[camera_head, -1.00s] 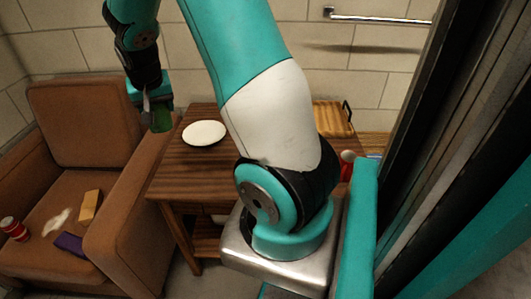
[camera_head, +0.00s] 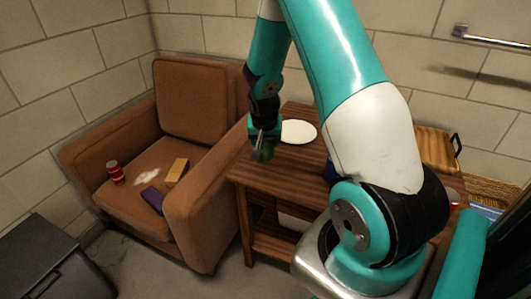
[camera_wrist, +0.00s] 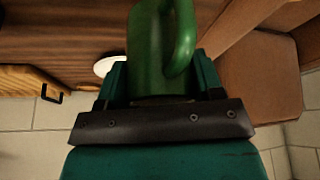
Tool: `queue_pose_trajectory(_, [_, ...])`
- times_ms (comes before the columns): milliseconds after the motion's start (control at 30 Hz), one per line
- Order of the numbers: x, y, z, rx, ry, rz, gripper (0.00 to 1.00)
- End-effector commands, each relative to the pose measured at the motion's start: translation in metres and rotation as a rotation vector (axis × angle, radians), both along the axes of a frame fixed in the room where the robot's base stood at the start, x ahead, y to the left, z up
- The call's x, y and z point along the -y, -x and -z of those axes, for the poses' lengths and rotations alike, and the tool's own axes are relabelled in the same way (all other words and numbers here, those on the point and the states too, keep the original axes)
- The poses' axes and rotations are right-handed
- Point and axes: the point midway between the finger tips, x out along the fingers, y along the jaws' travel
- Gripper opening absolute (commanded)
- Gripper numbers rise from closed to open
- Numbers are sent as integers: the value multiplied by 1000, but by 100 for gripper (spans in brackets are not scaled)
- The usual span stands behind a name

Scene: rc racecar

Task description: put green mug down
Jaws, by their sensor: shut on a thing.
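The green mug (camera_wrist: 150,45) is between the fingers of my gripper (camera_wrist: 162,85) in the wrist view, with its handle toward the right. In the head view my gripper (camera_head: 264,138) is shut on the mug (camera_head: 264,152), which looks small and dark there. It hangs near the left edge of the wooden table (camera_head: 275,168), between the table and the armchair. I cannot tell its exact height above the table's edge. A white plate (camera_head: 299,132) lies on the table just right of my gripper.
The brown armchair (camera_head: 190,100) stands to the left, with a red can (camera_head: 115,172), a yellow block (camera_head: 177,171) and a purple item (camera_head: 152,200) on its seat. A wooden tray (camera_head: 436,150) is at the back right. A dark box (camera_head: 45,265) stands at lower left.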

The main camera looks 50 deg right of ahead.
Motion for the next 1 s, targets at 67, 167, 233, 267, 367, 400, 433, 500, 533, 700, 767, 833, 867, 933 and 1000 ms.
queue_pose_trajectory(67, [0, 0, 7, 1, 1, 0, 30])
queue_pose_trajectory(167, [0, 0, 13, 0, 0, 0, 30])
queue_pose_trajectory(233, [0, 0, 21, 0, 0, 0, 30])
queue_pose_trajectory(267, [0, 0, 26, -1, -1, 0, 30])
queue_pose_trajectory(367, [0, 0, 41, -1, -1, 0, 30])
queue_pose_trajectory(400, [0, 0, 45, 0, 0, 0, 30])
queue_pose_trajectory(433, [0, 0, 47, 1, 1, 0, 30])
queue_pose_trajectory(500, [0, -1, 47, 3, 2, 0, 30])
queue_pose_trajectory(533, [0, -1, 46, 3, 2, 0, 30])
queue_pose_trajectory(700, [0, -1, 48, 2, 1, 0, 30])
queue_pose_trajectory(767, [0, -1, 50, 2, 1, 0, 30])
queue_pose_trajectory(833, [0, 0, 49, 2, 1, 0, 74])
queue_pose_trajectory(867, [0, 0, 49, 1, 0, 0, 81])
queue_pose_trajectory(933, [0, 0, 49, 1, 0, 0, 86])
queue_pose_trajectory(1000, [0, 0, 49, 1, 0, 0, 86])
